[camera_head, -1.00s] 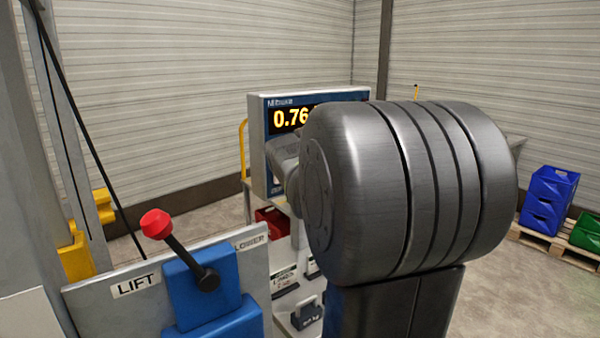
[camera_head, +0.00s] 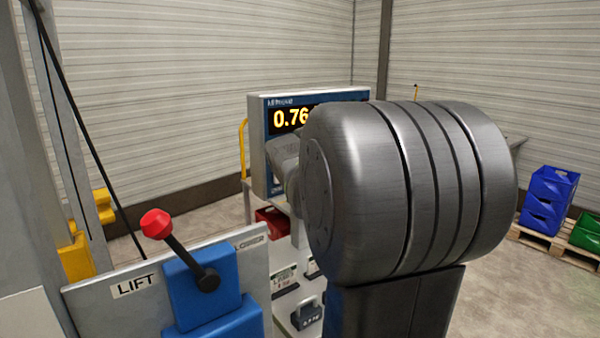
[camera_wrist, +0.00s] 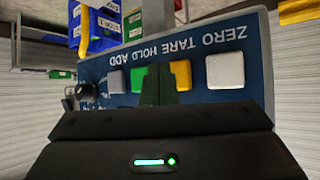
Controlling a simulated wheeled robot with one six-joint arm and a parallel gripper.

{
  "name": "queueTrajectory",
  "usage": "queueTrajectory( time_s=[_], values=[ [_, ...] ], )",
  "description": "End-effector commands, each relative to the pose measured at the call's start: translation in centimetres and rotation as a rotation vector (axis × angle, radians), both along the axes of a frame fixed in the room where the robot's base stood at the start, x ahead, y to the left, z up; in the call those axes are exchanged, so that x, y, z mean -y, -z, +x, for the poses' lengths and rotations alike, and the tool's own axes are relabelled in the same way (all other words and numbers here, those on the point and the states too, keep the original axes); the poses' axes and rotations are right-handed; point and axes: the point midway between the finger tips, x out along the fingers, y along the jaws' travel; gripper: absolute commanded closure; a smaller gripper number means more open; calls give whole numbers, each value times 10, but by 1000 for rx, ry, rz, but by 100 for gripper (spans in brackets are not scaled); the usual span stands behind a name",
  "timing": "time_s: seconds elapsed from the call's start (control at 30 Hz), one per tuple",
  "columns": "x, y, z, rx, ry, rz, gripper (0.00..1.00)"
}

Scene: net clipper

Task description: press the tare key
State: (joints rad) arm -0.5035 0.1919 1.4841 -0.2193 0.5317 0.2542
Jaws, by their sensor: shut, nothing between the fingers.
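The blue-faced weighing indicator (camera_head: 258,135) reads "0.76" in yellow digits in the head view; my arm hides the rest and its keys. In the wrist view the indicator panel (camera_wrist: 262,85) is upside down, labelled ZERO TARE HOLD ADD from right to left. Below the words are a large pale key (camera_wrist: 225,70), a yellow key (camera_wrist: 181,74), a green key (camera_wrist: 137,79) and a pale key (camera_wrist: 115,82). By order, yellow matches TARE. My gripper (camera_wrist: 160,82) is shut and empty, its fingertips overlapping the gap between green and yellow. I cannot tell whether they touch.
A lever with a red knob (camera_head: 156,224) stands on a LIFT/LOWER plate (camera_head: 115,290) at the front left. A red bin (camera_head: 273,221) and small weights (camera_head: 305,316) are beneath the indicator. Blue bins (camera_head: 545,200) sit on a pallet at right.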

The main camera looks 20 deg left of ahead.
Motion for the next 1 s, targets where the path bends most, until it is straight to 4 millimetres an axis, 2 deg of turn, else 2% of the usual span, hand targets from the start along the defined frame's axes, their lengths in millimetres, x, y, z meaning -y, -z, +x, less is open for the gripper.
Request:
queueTrajectory(
  time_s=[1.0],
  values=[
    [-9,0,7,0,0,0,100]
  ],
)
